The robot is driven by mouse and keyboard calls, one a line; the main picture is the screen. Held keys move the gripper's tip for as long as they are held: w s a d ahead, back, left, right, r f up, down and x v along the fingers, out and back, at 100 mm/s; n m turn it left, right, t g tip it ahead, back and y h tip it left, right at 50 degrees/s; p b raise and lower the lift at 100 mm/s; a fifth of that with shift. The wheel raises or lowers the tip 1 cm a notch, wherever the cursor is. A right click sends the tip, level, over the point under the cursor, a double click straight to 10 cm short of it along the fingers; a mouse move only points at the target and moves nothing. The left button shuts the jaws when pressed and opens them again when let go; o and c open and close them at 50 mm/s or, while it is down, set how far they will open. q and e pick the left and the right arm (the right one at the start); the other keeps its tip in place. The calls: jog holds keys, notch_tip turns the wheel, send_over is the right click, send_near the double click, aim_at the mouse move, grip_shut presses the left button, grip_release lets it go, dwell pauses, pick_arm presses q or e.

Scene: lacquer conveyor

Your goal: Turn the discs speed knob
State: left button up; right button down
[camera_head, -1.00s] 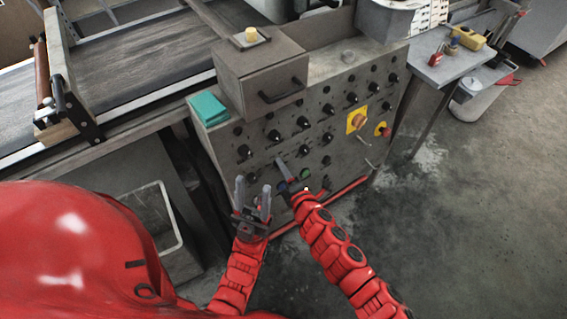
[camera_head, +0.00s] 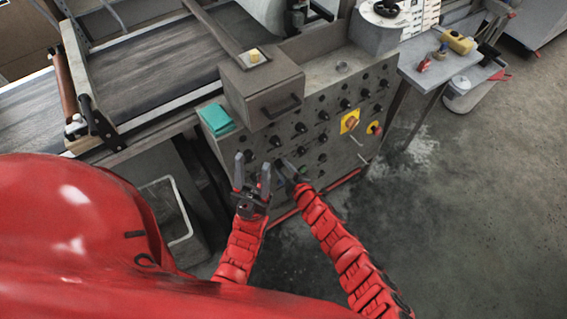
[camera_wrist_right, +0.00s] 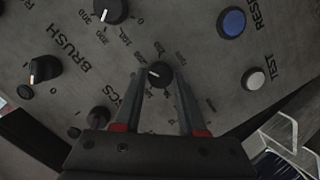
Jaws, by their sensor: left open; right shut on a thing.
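The discs speed knob (camera_wrist_right: 160,74) is a small round black knob with a pale pointer mark, in the right wrist view. A dial scale surrounds it, and a partly covered label ending in "CS" shows beside it. My right gripper (camera_wrist_right: 160,80) has its two fingers on either side of this knob and is shut on it. In the head view my right gripper (camera_head: 289,171) is at the lower front of the grey control panel (camera_head: 335,150), and the knob cannot be made out there. My left gripper (camera_head: 252,166) is open and empty, left of the right one, in front of the panel.
In the right wrist view, other black knobs (camera_wrist_right: 111,9) (camera_wrist_right: 45,68), a blue button (camera_wrist_right: 232,22) and a white button (camera_wrist_right: 254,79) surround the held knob. A yellow-backed switch (camera_head: 350,122) is at the panel's right. A grey bin (camera_head: 168,208) stands at lower left.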

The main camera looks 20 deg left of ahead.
jog(key=shift+m+p, duration=0.5)
jog(key=shift+m, duration=0.2)
jog(key=shift+c, duration=2.4)
grip_release()
jog(key=shift+s+d+r, duration=0.1)
jog(key=shift+s+d, duration=0.1)
jog(key=shift+d, duration=0.3)
jog(key=b+v, duration=0.2)
jog(key=v, duration=1.4)
jog(key=shift+d+r, duration=0.15)
jog(key=shift+r, duration=0.05)
